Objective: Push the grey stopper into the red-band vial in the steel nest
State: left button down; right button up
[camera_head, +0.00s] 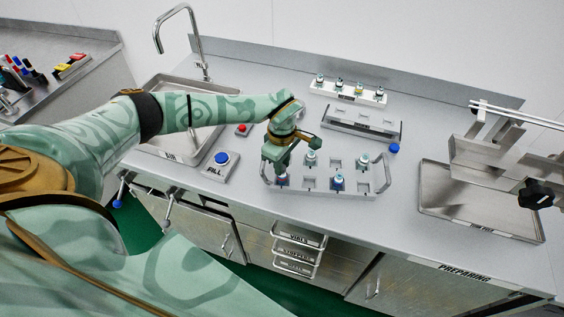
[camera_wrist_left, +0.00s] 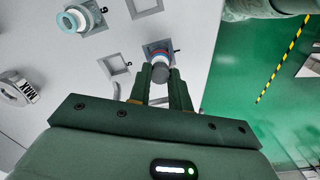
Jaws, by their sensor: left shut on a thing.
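My left gripper (camera_head: 281,170) reaches down over the front left corner of the tray, and it also shows in the left wrist view (camera_wrist_left: 159,84). It is shut on the grey stopper (camera_wrist_left: 160,71), held between the fingertips. Right beyond the stopper, in line with it, the red-band vial (camera_wrist_left: 159,52) stands in a square steel nest (camera_wrist_left: 148,48); in the head view only a dark bit of a vial (camera_head: 281,182) shows under the fingers. I cannot tell whether the stopper touches the vial's mouth or is inside it. My right gripper is not in view.
The tray (camera_head: 310,192) has several square nests, some empty, and other vials (camera_head: 337,183) near the gripper. A rack (camera_head: 360,123) and a white stand of vials (camera_head: 349,92) are behind. A blue FILL button (camera_head: 221,159) and a sink are left; a steel machine (camera_head: 500,165) is right.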

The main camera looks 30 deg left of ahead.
pick_arm(q)
jog(key=c, duration=1.2)
grip_release()
